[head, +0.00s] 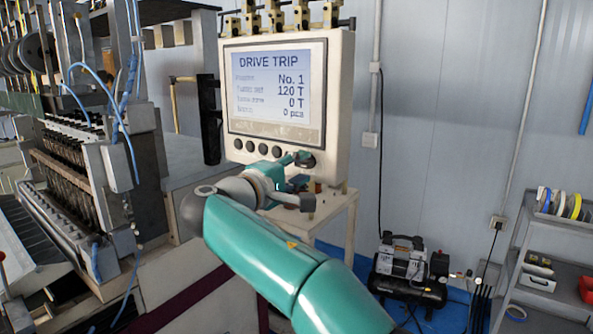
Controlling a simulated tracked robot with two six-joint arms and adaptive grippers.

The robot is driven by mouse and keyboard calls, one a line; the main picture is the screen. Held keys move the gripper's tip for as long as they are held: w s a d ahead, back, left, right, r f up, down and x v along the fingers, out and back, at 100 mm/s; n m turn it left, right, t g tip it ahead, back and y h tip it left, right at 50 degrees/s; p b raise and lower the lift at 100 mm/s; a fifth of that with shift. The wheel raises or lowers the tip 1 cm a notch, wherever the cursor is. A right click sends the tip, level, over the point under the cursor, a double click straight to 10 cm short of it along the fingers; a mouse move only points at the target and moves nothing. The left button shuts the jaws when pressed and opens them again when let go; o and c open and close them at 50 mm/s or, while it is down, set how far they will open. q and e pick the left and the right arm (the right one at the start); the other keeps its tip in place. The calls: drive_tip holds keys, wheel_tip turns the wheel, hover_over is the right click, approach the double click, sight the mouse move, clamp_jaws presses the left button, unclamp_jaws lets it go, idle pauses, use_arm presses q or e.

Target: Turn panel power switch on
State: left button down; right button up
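The control panel (336,100) is a cream box with a lit screen (276,85) reading "DRIVE TRIP", with "No. 1", "120 T", "0 T" and "0 pcs" below. A row of dark round buttons (250,146) runs under the screen. A dark knob (306,160), which looks like the power switch, sits at the panel's lower right. My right gripper (295,160) is at this knob, its teal fingertip overlapping the knob's left side. I cannot tell whether it touches or grips it. The wrist hides part of the panel's underside. My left gripper is out of view.
The coil winder (80,190) with blue tubes fills the left. A cream stand (345,215) is below the panel. A black compressor (408,270) sits on the blue floor. A grey shelf (545,235) with spools stands at right.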

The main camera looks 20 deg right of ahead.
drive_tip(key=v, duration=1.2)
